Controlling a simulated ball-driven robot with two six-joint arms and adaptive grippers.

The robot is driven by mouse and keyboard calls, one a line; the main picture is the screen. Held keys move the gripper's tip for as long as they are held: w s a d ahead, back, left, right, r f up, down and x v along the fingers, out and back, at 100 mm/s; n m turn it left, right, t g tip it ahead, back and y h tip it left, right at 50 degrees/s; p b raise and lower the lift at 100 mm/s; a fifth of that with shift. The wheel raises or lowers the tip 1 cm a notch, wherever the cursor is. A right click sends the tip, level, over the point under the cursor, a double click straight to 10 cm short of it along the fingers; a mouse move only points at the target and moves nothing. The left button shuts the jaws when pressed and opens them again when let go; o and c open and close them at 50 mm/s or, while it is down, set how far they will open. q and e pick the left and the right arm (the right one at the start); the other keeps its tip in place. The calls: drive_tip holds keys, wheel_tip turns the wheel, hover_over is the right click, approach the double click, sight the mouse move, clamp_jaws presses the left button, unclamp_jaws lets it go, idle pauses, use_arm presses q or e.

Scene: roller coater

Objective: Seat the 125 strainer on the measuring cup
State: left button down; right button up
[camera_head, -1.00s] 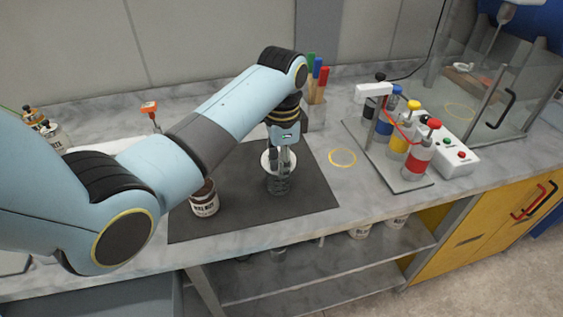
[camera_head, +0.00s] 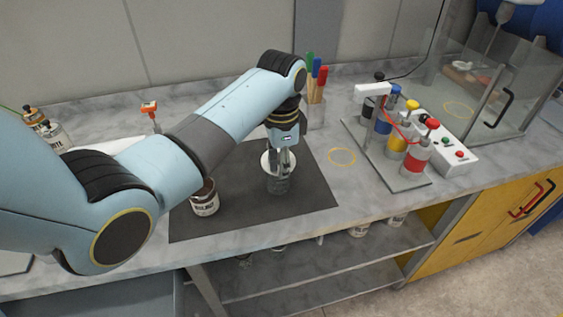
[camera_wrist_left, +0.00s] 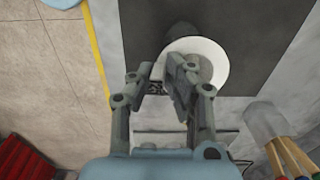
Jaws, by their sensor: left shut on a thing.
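The white, round-rimmed strainer (camera_head: 266,164) is at the clear measuring cup (camera_head: 278,186) on the dark mat. My left gripper (camera_head: 281,163) points down over the cup, shut on the strainer's rim side. In the left wrist view, the strainer (camera_wrist_left: 215,64) is a white disc beside the fingers (camera_wrist_left: 160,80), with a dark round shape behind it. The strainer's lower part looks to be at the cup's mouth. I cannot tell whether it rests on the cup's rim. The number on the strainer is not readable. My right gripper is not in view.
An open paint can (camera_head: 205,198) stands on the mat (camera_head: 240,220) left of the cup. A holder with coloured-handled tools (camera_head: 316,108) is behind. A rack of coloured bottles (camera_head: 395,170) stands to the right. The bench around the yellow ring (camera_head: 342,157) is clear.

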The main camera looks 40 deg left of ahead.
use_arm(q)
drive_tip(key=shift+s+f, duration=0.45)
drive_tip(key=shift+f, duration=0.05)
drive_tip(key=c, duration=1.6)
unclamp_jaws()
drive_tip(key=shift+c, duration=0.2)
drive_tip(key=o, duration=0.4)
drive_tip(key=shift+w+a+f, duration=0.1)
drive_tip(key=shift+w+a, duration=0.05)
drive_tip(key=shift+w, duration=0.1)
drive_tip(key=shift+o, duration=0.2)
wheel_tip(320, 180, up, 12)
